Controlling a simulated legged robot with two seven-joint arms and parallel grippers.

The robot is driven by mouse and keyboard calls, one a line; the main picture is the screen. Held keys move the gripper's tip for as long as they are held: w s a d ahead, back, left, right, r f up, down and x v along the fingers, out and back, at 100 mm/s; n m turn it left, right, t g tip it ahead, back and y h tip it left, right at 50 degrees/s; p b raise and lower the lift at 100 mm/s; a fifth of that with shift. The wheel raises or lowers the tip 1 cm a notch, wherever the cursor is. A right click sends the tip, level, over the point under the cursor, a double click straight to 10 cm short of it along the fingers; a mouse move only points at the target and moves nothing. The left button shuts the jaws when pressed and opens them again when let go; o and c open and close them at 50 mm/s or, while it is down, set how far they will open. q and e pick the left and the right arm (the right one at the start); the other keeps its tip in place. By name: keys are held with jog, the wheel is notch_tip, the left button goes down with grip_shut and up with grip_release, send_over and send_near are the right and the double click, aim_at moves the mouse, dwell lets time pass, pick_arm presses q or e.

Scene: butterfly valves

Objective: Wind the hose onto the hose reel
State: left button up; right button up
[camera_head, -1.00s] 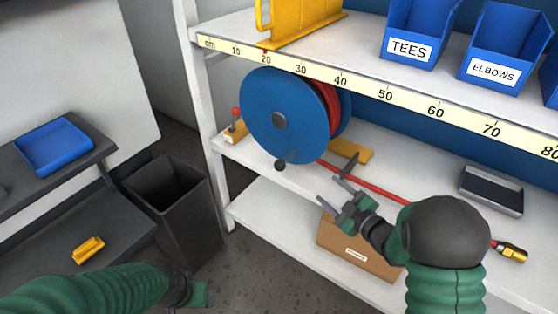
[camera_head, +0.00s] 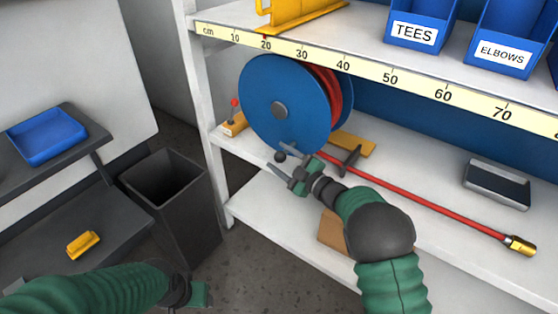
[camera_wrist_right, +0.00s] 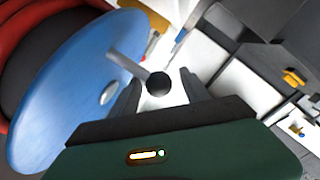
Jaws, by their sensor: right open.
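The blue hose reel (camera_head: 285,85) stands on the middle shelf with red hose (camera_head: 326,90) wound inside it. A length of hose (camera_head: 420,203) lies along the shelf to the right and ends in a brass nozzle (camera_head: 519,245). The crank's black knob (camera_head: 280,156) is at the reel's lower front edge. My right gripper (camera_head: 281,160) is open around or just in front of the knob. In the right wrist view the knob (camera_wrist_right: 159,84) shows between the open fingers; contact cannot be told. My left gripper (camera_head: 203,294) is low at the bottom left, its fingers unclear.
A yellow bracket (camera_head: 352,145) and a dark part lie behind the hose. A grey tray (camera_head: 497,184) is at the shelf's right. A red-knobbed lever (camera_head: 234,118) stands left of the reel. A cardboard box (camera_head: 332,233) is on the lower shelf. A dark bin (camera_head: 168,190) stands left.

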jog(key=shift+w+a, duration=0.3)
jog(key=shift+w, duration=0.05)
jog(key=shift+r, duration=0.1)
jog(key=c, duration=1.2)
